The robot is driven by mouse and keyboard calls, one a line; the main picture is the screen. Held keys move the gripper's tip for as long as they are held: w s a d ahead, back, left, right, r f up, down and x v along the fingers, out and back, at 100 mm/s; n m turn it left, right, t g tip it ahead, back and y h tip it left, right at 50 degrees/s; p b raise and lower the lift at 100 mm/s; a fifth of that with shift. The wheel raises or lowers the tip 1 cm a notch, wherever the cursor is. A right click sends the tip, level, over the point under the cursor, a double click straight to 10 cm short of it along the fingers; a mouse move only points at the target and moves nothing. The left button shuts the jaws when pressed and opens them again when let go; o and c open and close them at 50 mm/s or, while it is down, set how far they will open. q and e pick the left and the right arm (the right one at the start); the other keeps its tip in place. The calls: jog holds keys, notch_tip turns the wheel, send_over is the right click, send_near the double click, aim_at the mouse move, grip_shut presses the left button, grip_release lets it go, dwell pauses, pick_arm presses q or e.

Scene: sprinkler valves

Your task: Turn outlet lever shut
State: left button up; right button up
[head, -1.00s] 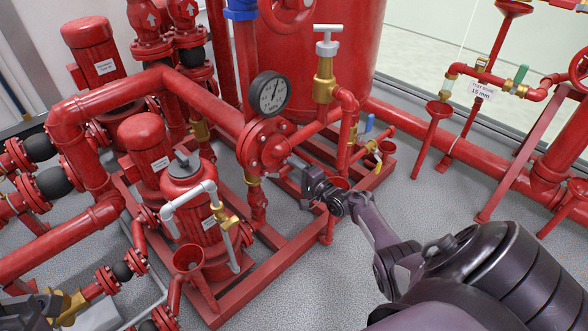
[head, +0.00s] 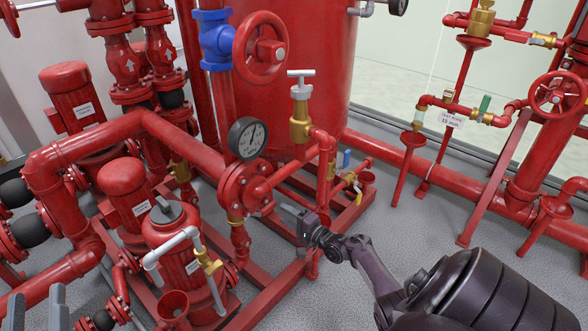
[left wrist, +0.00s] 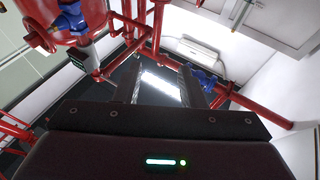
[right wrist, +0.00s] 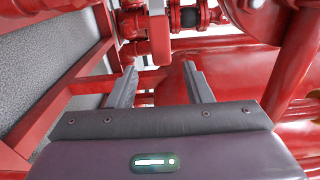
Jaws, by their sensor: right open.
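Several levers show in the head view, and I cannot tell which is the outlet lever. A small blue lever (head: 347,158) and a yellow lever (head: 350,178) sit on the thin red pipes right of the gauge. A green lever (head: 485,103) sits on the test pipe at the right. My right gripper (head: 284,212) is below and left of the blue and yellow levers, near the red flange. Its fingers are apart and empty in the right wrist view (right wrist: 160,78). My left gripper (head: 36,308) points up at the lower left; its fingers are apart and empty in the left wrist view (left wrist: 162,88).
A round gauge (head: 247,138) stands above the flange. A brass valve with a T-handle (head: 300,118) rises beside it. A red handwheel (head: 261,48), pumps (head: 126,190) and pipes crowd the left. Grey floor (head: 400,235) is open at the right.

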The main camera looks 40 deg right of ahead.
pick_arm(q)
notch_tip(320, 180, down, 8)
jog(key=g+y, duration=0.1)
jog(key=g, duration=0.2)
jog(key=shift+w+d+r+g+p, duration=0.15)
jog(key=shift+d+g+p, duration=0.2)
jog(key=shift+g+p, duration=0.05)
pick_arm(e)
jog(key=shift+s+d, duration=0.1)
jog(key=shift+s, duration=1.15)
